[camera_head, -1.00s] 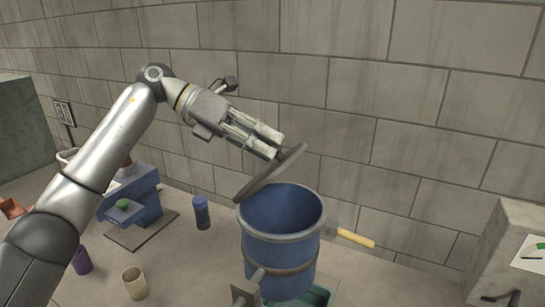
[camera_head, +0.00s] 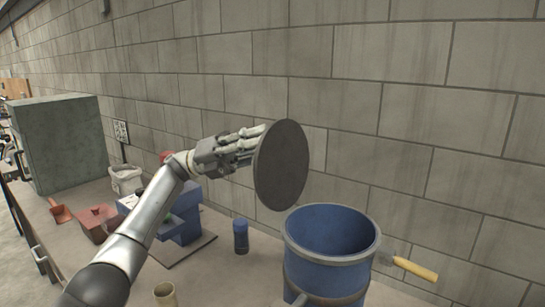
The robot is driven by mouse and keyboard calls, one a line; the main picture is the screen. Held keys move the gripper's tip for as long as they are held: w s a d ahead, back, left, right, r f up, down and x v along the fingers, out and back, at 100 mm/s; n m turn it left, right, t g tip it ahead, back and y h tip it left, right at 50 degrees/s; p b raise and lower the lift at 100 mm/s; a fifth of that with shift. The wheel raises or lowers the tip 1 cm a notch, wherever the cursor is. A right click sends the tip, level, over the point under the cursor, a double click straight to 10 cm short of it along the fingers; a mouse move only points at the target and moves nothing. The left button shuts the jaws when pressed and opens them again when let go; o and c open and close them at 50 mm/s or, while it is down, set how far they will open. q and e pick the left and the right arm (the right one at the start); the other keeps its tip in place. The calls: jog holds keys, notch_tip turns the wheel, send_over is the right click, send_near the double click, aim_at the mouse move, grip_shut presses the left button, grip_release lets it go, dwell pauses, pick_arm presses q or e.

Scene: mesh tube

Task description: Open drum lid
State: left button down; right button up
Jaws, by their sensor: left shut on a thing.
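A blue drum (camera_head: 328,270) with a grey rim stands on the bench at the lower right, its top open and its inside showing empty as far as I can see. A round dark grey lid (camera_head: 283,168) is in the air, above and to the left of the drum, apart from it and tilted nearly upright. My left gripper (camera_head: 258,140) is shut on the lid, behind its upper left part; the lid hides the fingertips. My right gripper is not in view.
A blue bottle (camera_head: 240,237) stands left of the drum. A yellow-handled tool (camera_head: 414,269) is at the drum's right. A block wall (camera_head: 400,120) stands behind.

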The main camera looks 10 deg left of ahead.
pick_arm(q)
jog(key=shift+w+a+f+n+t+h+b, duration=0.25)
jog(key=shift+a+f+n+h+b, duration=0.15)
jog(key=shift+a+h+b, duration=0.25)
jog(key=shift+w+a+f+n+t+h+b, duration=0.15)
jog(key=shift+w+a+f+n+h+b, duration=0.15)
jog(key=shift+a+f+h+b, duration=0.35)
jog(key=shift+r, duration=0.15)
jog(key=c, duration=1.1)
grip_release()
jog(key=shift+d, duration=0.1)
jog(key=shift+c, duration=0.2)
jog(key=v, duration=0.7)
jog(key=shift+a, duration=0.2)
